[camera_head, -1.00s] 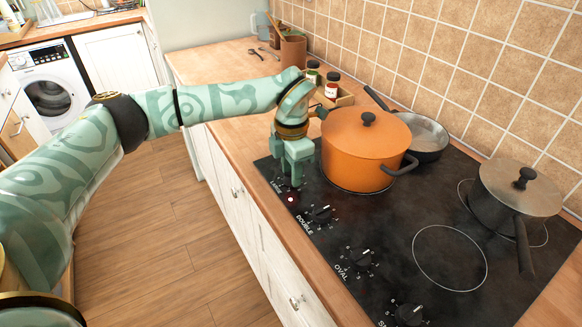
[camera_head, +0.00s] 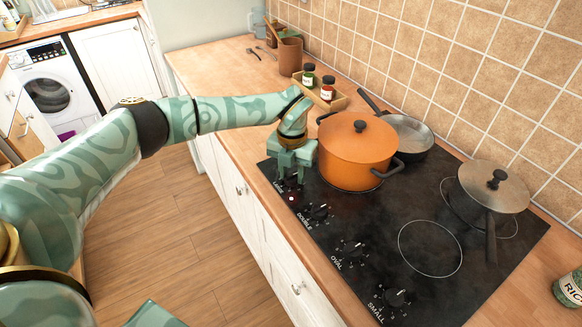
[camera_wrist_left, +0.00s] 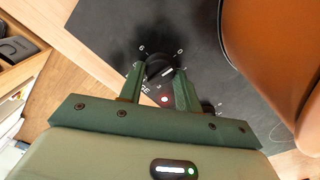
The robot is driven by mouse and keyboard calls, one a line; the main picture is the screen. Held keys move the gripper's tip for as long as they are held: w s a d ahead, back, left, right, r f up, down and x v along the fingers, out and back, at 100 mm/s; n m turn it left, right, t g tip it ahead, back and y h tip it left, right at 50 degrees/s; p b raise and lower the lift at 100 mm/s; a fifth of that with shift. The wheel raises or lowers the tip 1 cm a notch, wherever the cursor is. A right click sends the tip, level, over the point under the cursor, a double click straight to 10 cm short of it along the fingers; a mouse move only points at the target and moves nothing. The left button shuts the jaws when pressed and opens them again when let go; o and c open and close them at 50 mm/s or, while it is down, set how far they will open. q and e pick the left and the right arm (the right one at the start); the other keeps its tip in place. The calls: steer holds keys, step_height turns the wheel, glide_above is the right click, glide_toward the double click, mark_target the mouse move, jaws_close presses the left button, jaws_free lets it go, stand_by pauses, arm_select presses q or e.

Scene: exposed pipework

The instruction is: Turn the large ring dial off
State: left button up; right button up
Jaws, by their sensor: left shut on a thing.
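The large ring dial (camera_wrist_left: 160,66) is a black knob with a white pointer line, at the far end of the row of dials on the black hob. My left gripper (camera_head: 289,179) reaches down over it from the left. In the left wrist view the two green fingers (camera_wrist_left: 156,84) are closed on either side of the knob. A red light (camera_wrist_left: 165,99) shows beside the dial. In the head view the gripper hides most of the dial. My right gripper is not seen.
An orange pot (camera_head: 352,165) with a lid stands close right of my gripper. Further dials, double (camera_head: 318,211), oval (camera_head: 352,249) and small (camera_head: 398,297), run towards the front. A frying pan (camera_head: 411,134) and a grey pot (camera_head: 478,200) are at the back.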

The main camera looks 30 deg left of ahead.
mark_target(292, 175)
arm_select(q)
steer(key=shift+r+n, duration=0.1)
steer(key=shift+n, duration=0.2)
steer(key=o, duration=1)
steer(key=shift+c, duration=0.2)
step_height(292, 175, up, 16)
steer(key=p, duration=0.3)
steer(key=shift+r, duration=0.1)
